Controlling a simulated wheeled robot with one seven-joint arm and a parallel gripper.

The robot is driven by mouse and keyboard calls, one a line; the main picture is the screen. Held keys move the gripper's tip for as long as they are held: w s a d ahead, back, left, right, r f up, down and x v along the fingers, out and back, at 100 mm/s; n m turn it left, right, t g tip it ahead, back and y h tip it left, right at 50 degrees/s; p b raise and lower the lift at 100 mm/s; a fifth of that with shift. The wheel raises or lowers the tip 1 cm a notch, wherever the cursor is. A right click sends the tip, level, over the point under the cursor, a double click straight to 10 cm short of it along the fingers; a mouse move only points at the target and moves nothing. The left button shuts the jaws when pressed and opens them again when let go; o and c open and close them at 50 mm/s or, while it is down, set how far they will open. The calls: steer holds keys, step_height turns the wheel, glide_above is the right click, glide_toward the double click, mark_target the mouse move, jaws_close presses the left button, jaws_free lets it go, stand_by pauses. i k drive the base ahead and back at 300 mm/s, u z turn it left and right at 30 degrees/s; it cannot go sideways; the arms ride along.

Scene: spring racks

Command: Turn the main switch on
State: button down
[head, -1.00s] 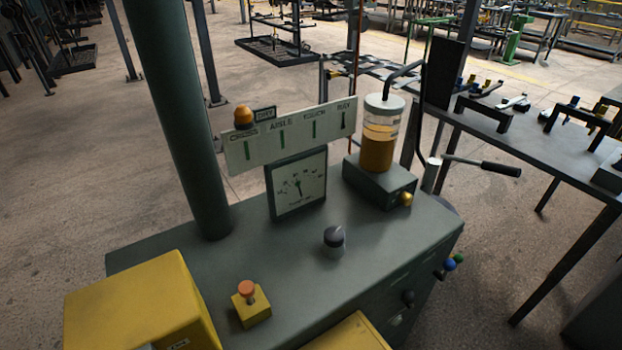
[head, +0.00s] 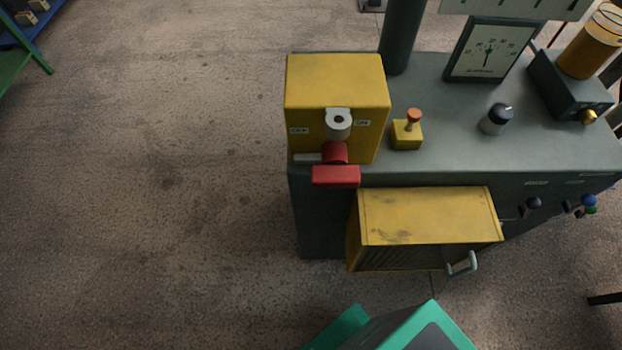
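The main switch is a yellow box (head: 335,80) on the left end of the grey-green machine top in the head view. A red handle (head: 336,176) sticks out low on its front, below a pale round fitting (head: 339,124). A small label (head: 298,131) is left of the fitting, and another (head: 362,122) that seems to read ON is right of it. I cannot tell the handle's exact setting. My gripper is not in view, and nothing touches the handle. A green part at the bottom edge looks like my own body.
The machine top (head: 450,110) carries an orange button on a yellow base (head: 407,132), a dark knob (head: 496,119), a dial gauge (head: 488,50) and an amber jar (head: 590,45). A yellow box with a handle (head: 425,220) juts from the front. The floor at left is clear.

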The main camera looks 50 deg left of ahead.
mark_target(334, 171)
steer(key=u, duration=3.25)
steer(key=k, duration=0.95)
steer(key=z, duration=0.9)
steer(key=i, duration=1)
steer(key=z, duration=0.05)
